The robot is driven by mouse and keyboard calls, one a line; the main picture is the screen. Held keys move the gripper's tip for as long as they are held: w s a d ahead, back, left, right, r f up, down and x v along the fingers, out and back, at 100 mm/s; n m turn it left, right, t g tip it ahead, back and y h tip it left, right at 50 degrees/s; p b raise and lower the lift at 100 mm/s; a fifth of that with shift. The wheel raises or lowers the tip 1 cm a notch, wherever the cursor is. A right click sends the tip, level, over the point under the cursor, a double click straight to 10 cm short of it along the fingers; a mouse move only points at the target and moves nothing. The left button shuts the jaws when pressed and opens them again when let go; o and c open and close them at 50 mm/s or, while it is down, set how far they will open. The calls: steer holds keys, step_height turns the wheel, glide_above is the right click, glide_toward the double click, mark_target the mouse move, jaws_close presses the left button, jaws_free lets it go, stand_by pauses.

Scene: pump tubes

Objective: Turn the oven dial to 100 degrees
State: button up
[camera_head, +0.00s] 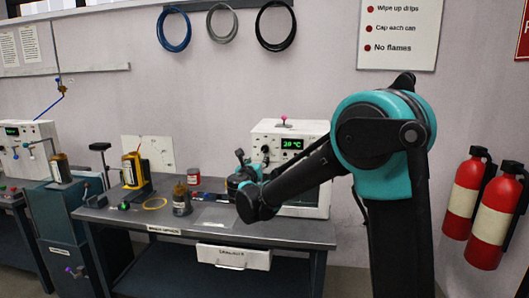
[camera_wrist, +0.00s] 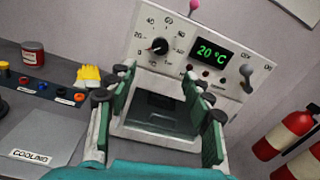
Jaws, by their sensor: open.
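The white oven (camera_head: 318,131) stands on the right part of the bench, and its front panel fills the middle of the wrist view. Its black dial (camera_wrist: 159,46) sits left of the green display (camera_wrist: 210,52), which reads 20 °C. A printed scale surrounds the dial; the exact pointer setting is too small to tell. In the head view the dial (camera_head: 265,149) is small beside the display. My gripper (camera_wrist: 160,80) is open and empty, its fingers spread in front of the oven, below and apart from the dial. In the head view my gripper (camera_head: 244,172) is partly hidden by my arm.
A pink-topped lever (camera_wrist: 194,6) stands on the oven, and a grey toggle (camera_wrist: 246,71) is right of the display. A red can (camera_wrist: 33,53) and yellow item (camera_wrist: 88,74) are left of it. Red extinguishers (camera_head: 489,225) hang at right. A brown jar (camera_head: 181,201) stands on the bench.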

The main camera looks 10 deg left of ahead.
mark_target(265, 149)
steer(key=w, duration=0.9)
steer(key=w+d, duration=0.1)
steer(key=w, duration=0.3)
steer(key=shift+w, duration=0.4)
steer(key=c, duration=1.2)
steer(key=shift+o, duration=0.2)
